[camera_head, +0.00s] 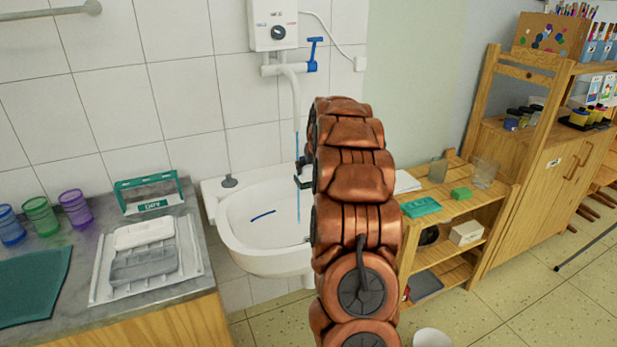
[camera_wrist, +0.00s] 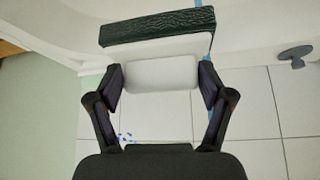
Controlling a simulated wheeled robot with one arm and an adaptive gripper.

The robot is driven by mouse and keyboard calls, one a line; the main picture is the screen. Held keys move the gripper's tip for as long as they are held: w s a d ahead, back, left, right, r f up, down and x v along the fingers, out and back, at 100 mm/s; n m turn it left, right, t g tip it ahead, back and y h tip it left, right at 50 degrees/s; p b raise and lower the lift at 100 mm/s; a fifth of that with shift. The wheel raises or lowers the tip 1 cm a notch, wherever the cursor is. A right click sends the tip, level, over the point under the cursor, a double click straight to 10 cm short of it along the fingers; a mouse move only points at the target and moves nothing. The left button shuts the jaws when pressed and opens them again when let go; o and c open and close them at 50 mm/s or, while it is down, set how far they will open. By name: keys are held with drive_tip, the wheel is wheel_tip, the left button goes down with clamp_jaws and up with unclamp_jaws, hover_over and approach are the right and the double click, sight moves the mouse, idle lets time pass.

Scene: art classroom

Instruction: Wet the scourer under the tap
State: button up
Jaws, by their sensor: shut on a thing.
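My gripper (camera_head: 304,178) is above the sink, beside the water stream, mostly hidden behind my arm in the head view. In the wrist view my gripper (camera_wrist: 160,82) is shut on the scourer's white block (camera_wrist: 160,74); its dark green rough pad (camera_wrist: 158,27) shows beyond the fingers. A thin blue water stream (camera_head: 298,205) falls from the tap's white spout (camera_head: 293,88) into the white sink (camera_head: 232,238). In the wrist view, blue water (camera_wrist: 211,45) shows at the scourer's right end; I cannot tell if it touches. The tap's blue handle (camera_head: 313,55) is on the right.
A grey counter (camera_head: 70,318) on the left holds a drying tray (camera_head: 190,262), a green rack (camera_head: 136,199) and coloured cups (camera_head: 41,216). A wooden shelf (camera_head: 455,205) with small items stands right of my arm. A white water heater (camera_head: 273,24) hangs above the tap.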

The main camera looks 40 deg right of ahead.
drive_tip(key=s+d+b, duration=0.2)
drive_tip(key=s, duration=0.4)
drive_tip(key=shift+s, duration=0.25)
idle(0.4)
drive_tip(key=shift+d, duration=0.1)
idle(1.1)
drive_tip(key=s+d+r, duration=0.1)
drive_tip(key=s+r, duration=0.3)
drive_tip(key=shift+s+d+b, duration=0.35)
drive_tip(key=shift+b, duration=0.1)
